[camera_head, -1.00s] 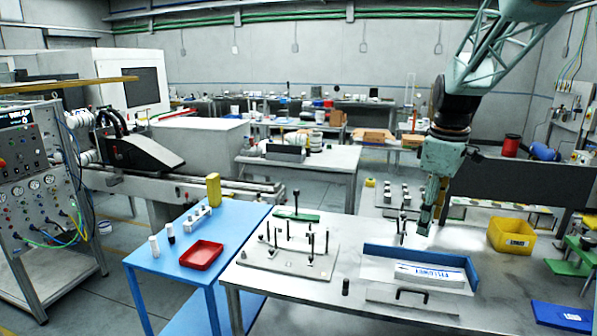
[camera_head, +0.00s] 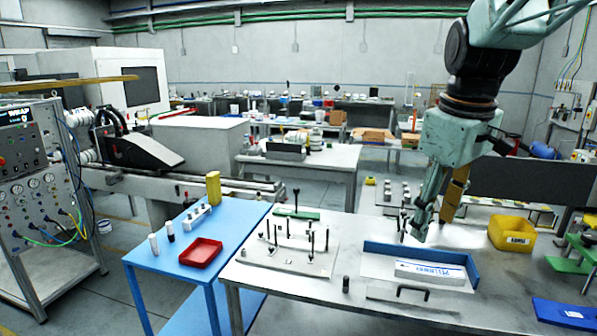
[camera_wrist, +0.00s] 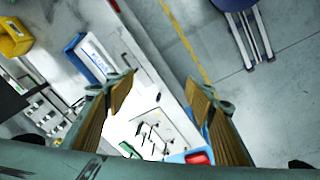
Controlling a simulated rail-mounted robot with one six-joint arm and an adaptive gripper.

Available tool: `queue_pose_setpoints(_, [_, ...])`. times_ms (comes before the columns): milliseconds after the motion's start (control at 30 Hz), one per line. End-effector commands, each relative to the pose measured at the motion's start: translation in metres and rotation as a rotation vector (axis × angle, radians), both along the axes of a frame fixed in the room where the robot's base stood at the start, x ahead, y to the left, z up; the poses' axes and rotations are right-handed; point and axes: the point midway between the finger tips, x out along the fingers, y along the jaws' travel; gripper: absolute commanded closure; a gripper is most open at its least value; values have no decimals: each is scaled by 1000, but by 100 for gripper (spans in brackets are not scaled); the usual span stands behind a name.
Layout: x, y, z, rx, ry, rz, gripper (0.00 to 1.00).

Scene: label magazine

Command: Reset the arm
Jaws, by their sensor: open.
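The blue-walled tray (camera_head: 420,253) sits on the grey table and holds a white labelled stack (camera_head: 430,273). The tray also shows at upper left in the wrist view (camera_wrist: 72,45).
A fixture plate with several upright pins (camera_head: 290,258) stands left of the tray. A yellow bin (camera_head: 511,234) and a flat blue item (camera_head: 562,314) are at the right. A red tray (camera_head: 202,253) sits on the blue side table (camera_head: 150,262).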

Motion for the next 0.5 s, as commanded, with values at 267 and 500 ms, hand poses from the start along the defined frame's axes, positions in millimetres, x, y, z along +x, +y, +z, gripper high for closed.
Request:
queue_pose_setpoints(267, [-48,17,10,19,-28,-82,51])
queue_pose_setpoints(500, [-88,29,14,37,-49,-153,51])
